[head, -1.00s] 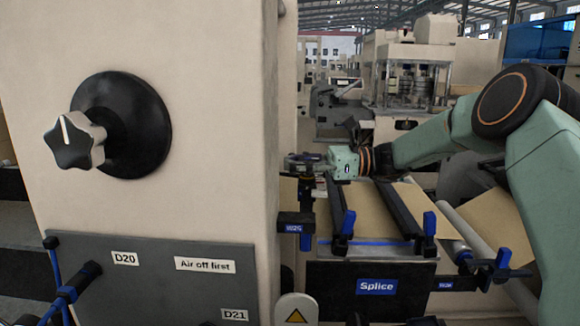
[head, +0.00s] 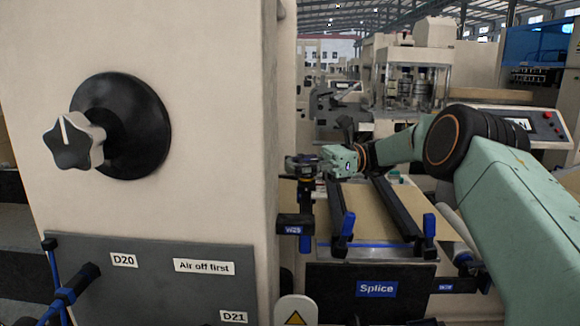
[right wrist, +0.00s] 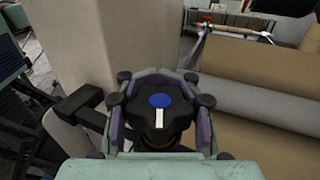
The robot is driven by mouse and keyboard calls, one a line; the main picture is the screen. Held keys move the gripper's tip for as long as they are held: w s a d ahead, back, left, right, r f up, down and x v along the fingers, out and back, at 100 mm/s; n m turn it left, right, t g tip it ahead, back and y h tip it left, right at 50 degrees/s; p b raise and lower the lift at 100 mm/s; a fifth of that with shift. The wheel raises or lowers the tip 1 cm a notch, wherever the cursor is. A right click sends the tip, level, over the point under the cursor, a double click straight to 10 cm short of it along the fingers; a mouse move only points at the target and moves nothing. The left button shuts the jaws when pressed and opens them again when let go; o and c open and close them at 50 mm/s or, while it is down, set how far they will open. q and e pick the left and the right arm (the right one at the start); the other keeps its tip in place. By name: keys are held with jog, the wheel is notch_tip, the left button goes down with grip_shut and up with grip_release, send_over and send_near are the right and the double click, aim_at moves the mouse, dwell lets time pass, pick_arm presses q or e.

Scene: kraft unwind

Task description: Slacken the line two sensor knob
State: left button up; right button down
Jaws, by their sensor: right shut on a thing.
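A black lobed knob (right wrist: 158,106) with a blue cap and a white pointer line shows in the right wrist view, between my gripper's padded fingers. The white line points toward the bottom of that view. My right gripper (right wrist: 160,112) is shut on this knob from around its sides. In the head view my right gripper (head: 303,166) is small and reaches in from the right, at the top of a dark post beside the beige cabinet. A blue label (head: 294,229) that seems to read W25 is on the bracket below. My left gripper is not in view.
A large black star knob (head: 75,141) with a white line is on the beige cabinet (head: 220,60) at left. A grey panel (head: 150,285) below carries labels. The splice table (head: 365,213) with dark bars and blue clamps stands beneath my right arm.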

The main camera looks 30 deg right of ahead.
jog(key=shift+f, duration=0.1)
jog(key=c, duration=1.5)
grip_release()
jog(key=o, duration=0.5)
jog(key=shift+d, duration=0.3)
jog(key=shift+o, duration=0.7)
jog(key=shift+a, duration=0.25)
jog(key=shift+d, duration=0.1)
jog(key=d, duration=0.5)
jog(key=shift+s+d, duration=0.1)
jog(key=shift+s, duration=0.3)
jog(key=shift+s+d, duration=0.15)
jog(key=shift+d, duration=0.85)
